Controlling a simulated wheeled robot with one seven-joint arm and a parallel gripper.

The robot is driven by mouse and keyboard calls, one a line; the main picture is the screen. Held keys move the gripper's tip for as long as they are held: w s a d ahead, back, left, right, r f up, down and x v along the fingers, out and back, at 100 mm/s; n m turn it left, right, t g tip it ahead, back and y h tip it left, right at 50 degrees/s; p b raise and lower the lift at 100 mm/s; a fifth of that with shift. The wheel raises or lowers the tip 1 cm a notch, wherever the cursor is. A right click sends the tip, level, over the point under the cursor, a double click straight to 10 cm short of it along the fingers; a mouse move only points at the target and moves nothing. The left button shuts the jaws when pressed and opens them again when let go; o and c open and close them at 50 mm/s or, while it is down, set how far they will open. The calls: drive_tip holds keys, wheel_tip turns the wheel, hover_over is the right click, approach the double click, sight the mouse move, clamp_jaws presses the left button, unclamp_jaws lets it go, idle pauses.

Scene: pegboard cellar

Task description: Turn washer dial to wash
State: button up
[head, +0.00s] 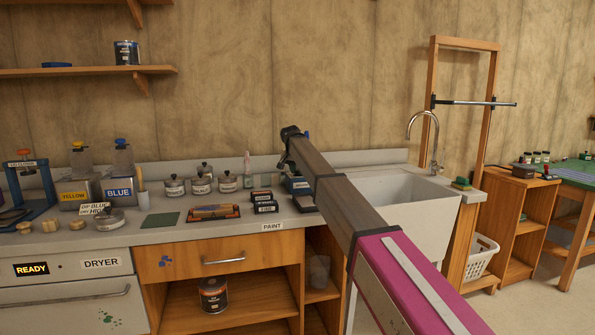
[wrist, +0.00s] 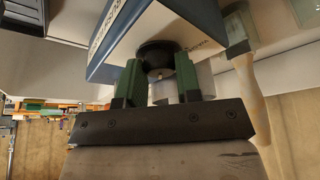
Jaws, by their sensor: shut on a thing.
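The washer (wrist: 190,28) is a small blue box with a pale lettered panel, seen upside down at the top of the wrist view. Its round black dial (wrist: 157,53) sits on that panel. My gripper (wrist: 158,76) is shut on the dial, one green finger on each side. The dial's pointer and marks cannot be read.
A brush with a pale wooden handle (wrist: 250,95) is close beside the washer in the wrist view. Small dark labelled blocks (head: 265,206), a paint roller tray (head: 212,213) and lidded tins (head: 201,183) stand left of it. A white sink (head: 410,200) is at right.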

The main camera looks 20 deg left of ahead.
drive_tip(key=n+y, duration=0.1)
drive_tip(key=n, duration=0.1)
drive_tip(key=n+y, duration=0.1)
drive_tip(key=n, duration=0.2)
drive_tip(key=shift+d+n, duration=0.2)
drive_tip(key=shift+n, duration=0.1)
drive_tip(key=n+y, duration=0.1)
drive_tip(key=n, duration=0.1)
drive_tip(key=n+g+y, duration=0.1)
drive_tip(key=n, duration=0.2)
drive_tip(key=shift+w+d, duration=0.1)
drive_tip(key=shift+w, duration=0.05)
drive_tip(key=n+g, duration=0.1)
drive_tip(key=n, duration=0.2)
drive_tip(key=n+g, duration=0.1)
drive_tip(key=n, duration=0.1)
drive_tip(key=shift+w+n+y, duration=0.2)
drive_tip(key=shift+n+y, duration=0.2)
drive_tip(key=n+g, duration=0.2)
drive_tip(key=n, duration=0.3)
drive_tip(key=shift+d, duration=0.1)
drive_tip(key=o, duration=0.9)
